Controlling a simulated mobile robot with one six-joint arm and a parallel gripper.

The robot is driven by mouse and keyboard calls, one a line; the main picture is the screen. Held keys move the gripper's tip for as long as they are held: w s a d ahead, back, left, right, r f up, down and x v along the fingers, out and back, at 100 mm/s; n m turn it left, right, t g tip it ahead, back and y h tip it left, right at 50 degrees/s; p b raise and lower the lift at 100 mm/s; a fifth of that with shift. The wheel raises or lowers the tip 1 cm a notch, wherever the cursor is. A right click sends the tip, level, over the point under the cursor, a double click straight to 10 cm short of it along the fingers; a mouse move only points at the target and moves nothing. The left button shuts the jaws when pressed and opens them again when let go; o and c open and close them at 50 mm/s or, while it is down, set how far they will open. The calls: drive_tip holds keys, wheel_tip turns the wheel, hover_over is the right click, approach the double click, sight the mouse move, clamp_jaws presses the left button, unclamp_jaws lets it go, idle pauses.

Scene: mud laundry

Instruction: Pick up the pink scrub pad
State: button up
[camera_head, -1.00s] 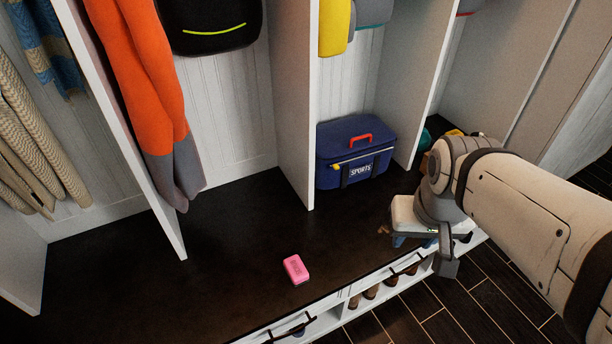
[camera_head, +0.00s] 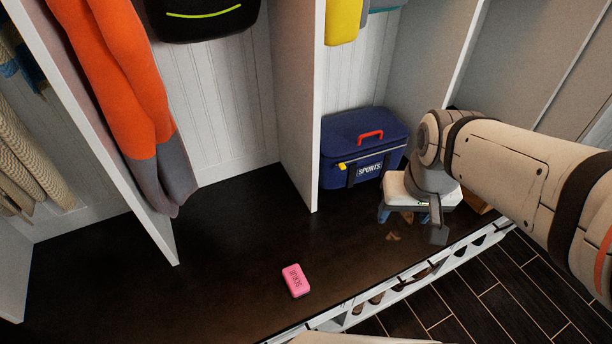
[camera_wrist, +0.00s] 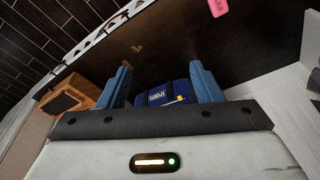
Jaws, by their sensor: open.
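The pink scrub pad (camera_head: 296,281) lies flat on the dark bench top, near its front edge, with dark lettering on its upper face. In the wrist view the pad (camera_wrist: 218,7) shows at the top edge, partly cut off. My gripper (camera_head: 408,218) is to the right of the pad, above the bench and in front of the blue sports bag. In the wrist view my gripper (camera_wrist: 158,78) has its two blue fingers spread apart with nothing held between them. The pad is well outside the fingers.
The blue sports bag (camera_head: 361,143) stands at the back of the bench, right of a white divider (camera_head: 299,100). An orange and grey garment (camera_head: 130,100) hangs at left. A wooden box (camera_wrist: 72,98) shows in the wrist view. The bench around the pad is clear.

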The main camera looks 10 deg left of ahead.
drive_tip(key=o, duration=0.4)
drive_tip(key=w+a+f+n+b, duration=0.1)
drive_tip(key=a+f+b, duration=0.1)
drive_tip(key=f, duration=0.3)
drive_tip(key=w+a+f+b, duration=0.2)
drive_tip(key=a+f+b, duration=0.1)
drive_tip(key=f, duration=0.3)
drive_tip(key=w+a+f+n+g+b, duration=0.1)
drive_tip(key=a+f+b, duration=0.2)
drive_tip(key=f+b, duration=0.1)
drive_tip(key=shift+w+a+f+n, duration=0.1)
drive_tip(key=shift+w+f+n, duration=0.25)
drive_tip(key=shift+f, duration=0.45)
drive_tip(key=n+g+b, duration=0.1)
drive_tip(key=n+b, duration=0.2)
drive_tip(key=b, duration=0.8)
hover_over(297, 281)
wheel_tip(297, 281, down, 22)
drive_tip(key=shift+f, duration=0.25)
drive_tip(key=shift+f+b, duration=1)
drive_tip(key=shift+f, duration=1.65)
